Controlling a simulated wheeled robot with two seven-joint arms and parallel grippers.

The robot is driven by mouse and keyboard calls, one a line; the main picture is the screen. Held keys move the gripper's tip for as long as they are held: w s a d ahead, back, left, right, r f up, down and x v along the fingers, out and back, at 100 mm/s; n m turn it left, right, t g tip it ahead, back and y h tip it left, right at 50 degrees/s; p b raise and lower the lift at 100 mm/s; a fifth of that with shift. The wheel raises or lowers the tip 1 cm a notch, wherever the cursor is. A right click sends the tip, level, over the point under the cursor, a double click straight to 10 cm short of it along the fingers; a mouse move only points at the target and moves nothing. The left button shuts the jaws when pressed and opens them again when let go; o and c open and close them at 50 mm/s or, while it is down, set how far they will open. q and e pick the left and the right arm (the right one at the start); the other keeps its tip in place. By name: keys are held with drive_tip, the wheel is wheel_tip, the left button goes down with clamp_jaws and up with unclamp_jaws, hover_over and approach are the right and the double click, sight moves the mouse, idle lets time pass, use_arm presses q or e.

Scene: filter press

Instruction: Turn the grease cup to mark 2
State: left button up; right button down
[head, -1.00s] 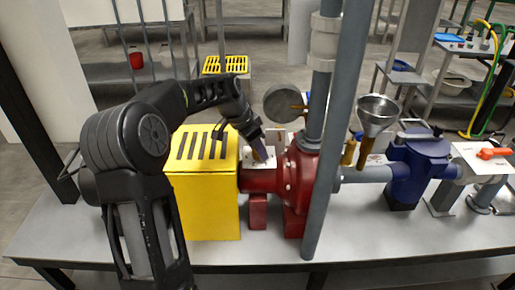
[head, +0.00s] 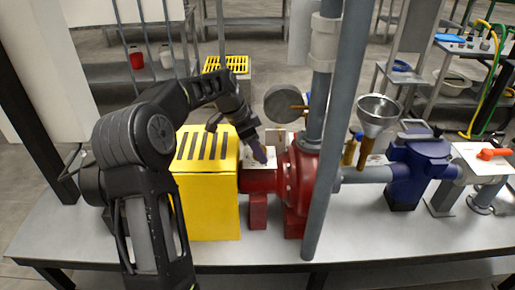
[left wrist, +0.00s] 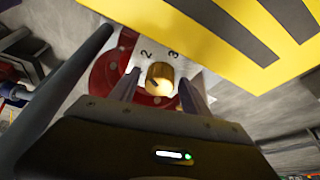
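The grease cup (left wrist: 160,78) is a small round brass cap in the left wrist view, in front of a white plate (left wrist: 147,30) with the marks 2 and 3. A dark line shows on the cap, but I cannot tell surely which mark it points at. My left gripper (left wrist: 158,84) is open, with one finger on each side of the cup and a visible gap to it on both sides. In the head view my left gripper (head: 262,156) points down just above the red pump (head: 298,182) and hides the cup. My right gripper is not in view.
A yellow slotted guard (head: 205,205) stands directly left of the pump. A grey upright pipe (head: 336,140) stands close on the right, with a round gauge (head: 282,104) behind. A funnel (head: 377,112) and a blue housing (head: 418,168) stand farther right. The bench's front strip is clear.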

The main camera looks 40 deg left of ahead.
use_arm(q)
drive_tip(key=shift+r, duration=0.1)
drive_tip(key=v, duration=0.7)
drive_tip(key=shift+s+r, duration=0.1)
drive_tip(key=shift+r, duration=0.15)
idle(0.5)
